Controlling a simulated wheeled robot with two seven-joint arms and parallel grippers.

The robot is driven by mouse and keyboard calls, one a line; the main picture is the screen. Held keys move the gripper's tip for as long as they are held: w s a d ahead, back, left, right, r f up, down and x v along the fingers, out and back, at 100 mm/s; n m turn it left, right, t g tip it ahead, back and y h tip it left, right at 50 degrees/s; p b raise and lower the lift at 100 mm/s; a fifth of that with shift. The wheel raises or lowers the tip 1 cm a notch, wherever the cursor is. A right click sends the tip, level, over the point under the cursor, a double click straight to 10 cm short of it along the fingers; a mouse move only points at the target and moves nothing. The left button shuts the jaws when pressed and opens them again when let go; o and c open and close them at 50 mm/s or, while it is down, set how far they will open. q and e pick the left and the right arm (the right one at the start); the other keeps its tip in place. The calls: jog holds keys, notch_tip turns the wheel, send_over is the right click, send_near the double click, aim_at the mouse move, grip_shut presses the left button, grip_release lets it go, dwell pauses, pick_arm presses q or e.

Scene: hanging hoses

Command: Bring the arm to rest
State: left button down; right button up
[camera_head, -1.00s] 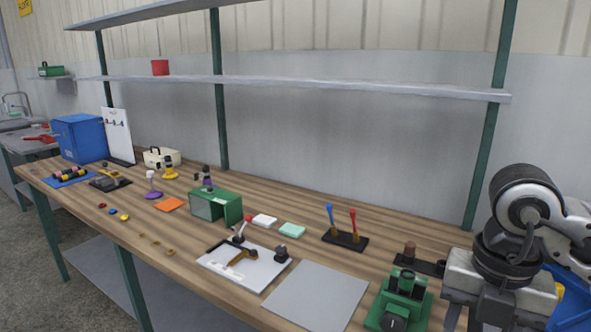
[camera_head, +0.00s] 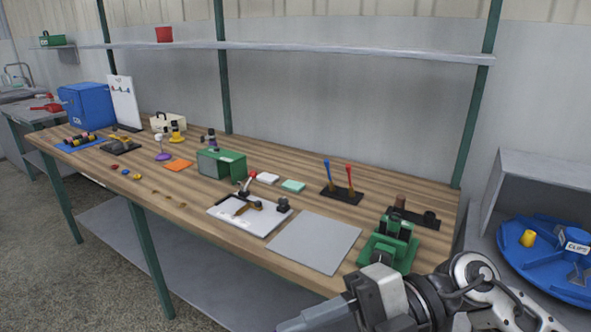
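My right arm comes in from the lower right corner, in front of the bench's near right edge. Its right gripper (camera_head: 312,317) points left at the bottom of the head view, apart from the bench objects. Only a grey, blunt end of it shows, seen from the side, so I cannot tell if it is open or shut. I see nothing held in it. My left gripper is not in view.
The wooden workbench (camera_head: 230,219) holds a green fixture (camera_head: 388,246) near my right arm, a grey mat (camera_head: 315,242), a white board (camera_head: 230,215) and a green box (camera_head: 222,164). A blue round tray (camera_head: 530,262) stands at right. Open floor (camera_head: 75,270) shows at lower left.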

jog(key=w+r+m+t+y, duration=0.3)
jog(key=w+m+t+y, duration=0.3)
jog(key=m+t, duration=0.4)
jog(key=w+d+f+m+t+h, duration=0.2)
jog(key=d+f+m+t+h, duration=0.1)
jog(key=f+m+t+h, duration=0.3)
jog(key=w+d+f+m+t+h, duration=0.3)
jog(key=m+t, duration=0.4)
jog(key=m, duration=0.1)
jog(key=s+d+f+m+g+h, duration=0.2)
jog(key=s+f+h, duration=0.1)
jog(key=f, duration=0.4)
jog(key=s+d+f+m+g+h, duration=0.2)
jog(key=s+f+g+h, duration=0.1)
jog(key=f, duration=0.5)
jog(key=s+d+f+m+g+h, duration=0.2)
jog(key=s+f, duration=0.3)
jog(key=f, duration=0.3)
jog(key=shift+s+d+f+m+g+h, duration=0.25)
jog(key=shift+m+g+h, duration=0.15)
jog(key=shift+m+h, duration=0.25)
jog(key=shift+r, duration=0.1)
